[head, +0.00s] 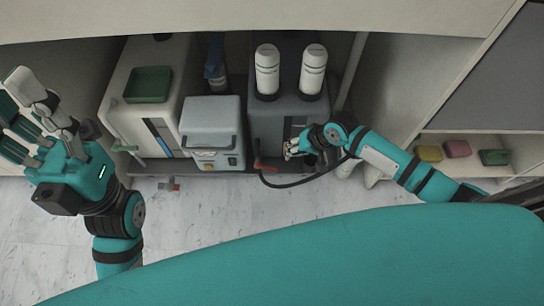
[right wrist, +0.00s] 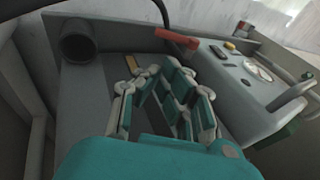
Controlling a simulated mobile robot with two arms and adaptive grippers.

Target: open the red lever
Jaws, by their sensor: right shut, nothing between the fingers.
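The red lever (head: 258,163) sticks out low on the front of the dark grey machine (head: 262,120). In the right wrist view the red lever (right wrist: 177,39) lies beyond my fingertips and a little to the right, apart from them. My right gripper (head: 291,149) is shut and empty, just right of the lever in the head view. Its fingers (right wrist: 157,68) are close to the grey machine face in the right wrist view; whether they touch it I cannot tell. My left gripper (head: 22,112) is open and empty at the far left, away from the lever.
A black hose (head: 300,183) loops below the lever. A smaller grey machine (head: 211,125) and a white cabinet (head: 140,110) with a green tray (head: 148,84) stand left. Two white canisters (head: 267,70) top the dark machine. Coloured blocks (head: 457,149) sit on a right shelf.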

